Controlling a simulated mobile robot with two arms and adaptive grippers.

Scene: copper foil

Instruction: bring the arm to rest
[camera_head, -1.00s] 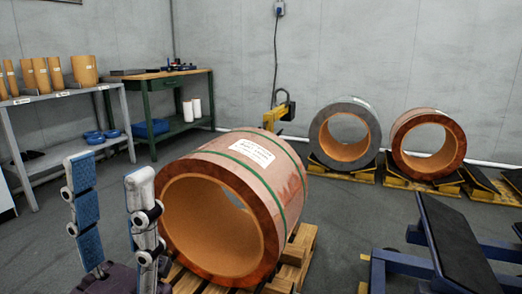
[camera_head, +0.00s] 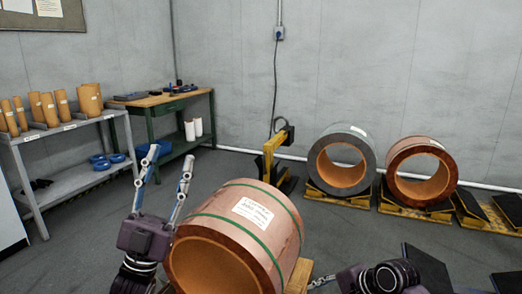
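My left gripper (camera_head: 171,155) stands upright at the lower left, in front of and left of the large copper foil coil (camera_head: 283,218). Its two fingers are spread apart with nothing between them, and its purple body shows below. My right gripper (camera_head: 323,283) is at the bottom edge, right of the coil. Only a bit of finger and the purple body show, so its opening is hidden. The coil has green straps and a white label, and its lower part is cut off by the frame.
A grey shelf (camera_head: 75,125) with cardboard tubes and a green workbench (camera_head: 150,101) stand at the left. A grey-faced coil (camera_head: 318,158) and another copper coil (camera_head: 398,165) sit on yellow cradles by the wall. Dark panels (camera_head: 428,268) lie at lower right.

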